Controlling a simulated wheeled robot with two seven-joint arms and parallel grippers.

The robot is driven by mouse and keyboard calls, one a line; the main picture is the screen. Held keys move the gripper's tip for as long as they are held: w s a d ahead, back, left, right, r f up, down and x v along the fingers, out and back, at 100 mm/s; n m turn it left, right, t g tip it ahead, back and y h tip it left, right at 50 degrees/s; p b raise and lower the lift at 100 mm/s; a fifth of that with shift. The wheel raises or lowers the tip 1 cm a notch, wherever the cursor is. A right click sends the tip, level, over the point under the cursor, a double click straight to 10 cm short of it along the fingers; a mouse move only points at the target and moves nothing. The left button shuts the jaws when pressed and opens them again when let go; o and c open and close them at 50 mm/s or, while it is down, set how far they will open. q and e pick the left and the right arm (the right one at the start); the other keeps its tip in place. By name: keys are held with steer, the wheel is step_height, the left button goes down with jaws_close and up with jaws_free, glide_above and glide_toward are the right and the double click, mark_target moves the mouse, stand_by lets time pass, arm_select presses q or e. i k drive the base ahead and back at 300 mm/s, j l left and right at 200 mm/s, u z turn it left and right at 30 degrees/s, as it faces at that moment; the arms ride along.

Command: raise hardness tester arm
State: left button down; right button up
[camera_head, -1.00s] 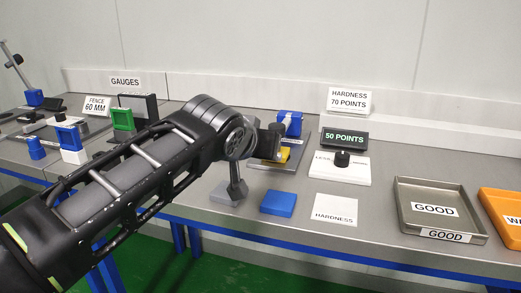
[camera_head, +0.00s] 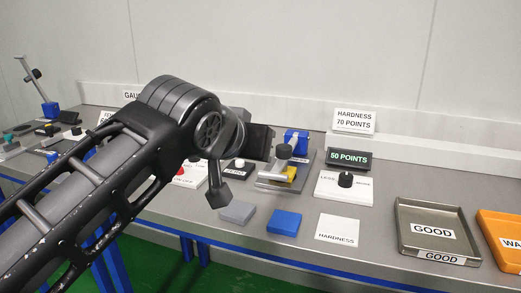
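The hardness tester stands right of the middle, with a blue post (camera_head: 296,140) at the back of a grey base plate. Its grey arm (camera_head: 270,178) lies low, beside a yellow block (camera_head: 291,173), and a dark round knob (camera_head: 284,152) stands above it. My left gripper (camera_head: 238,168) is left of the tester and nearer to me. Its two dark finger parts stand apart with nothing seen between them, and it does not appear to touch the tester. My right gripper is not in view.
A grey block (camera_head: 237,212) and a blue block (camera_head: 285,222) lie in front of the tester. A HARDNESS card (camera_head: 338,229), a dial panel (camera_head: 345,192) and a 50 POINTS display (camera_head: 348,159) stand right of them. A GOOD tray (camera_head: 437,232) and an orange tray (camera_head: 500,238) are farther right.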

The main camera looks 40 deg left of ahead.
mark_target(283, 151)
steer(key=k+l, duration=0.25)
steer(key=k, duration=0.2)
steer(key=k+l, duration=0.25)
steer(key=k, duration=0.25)
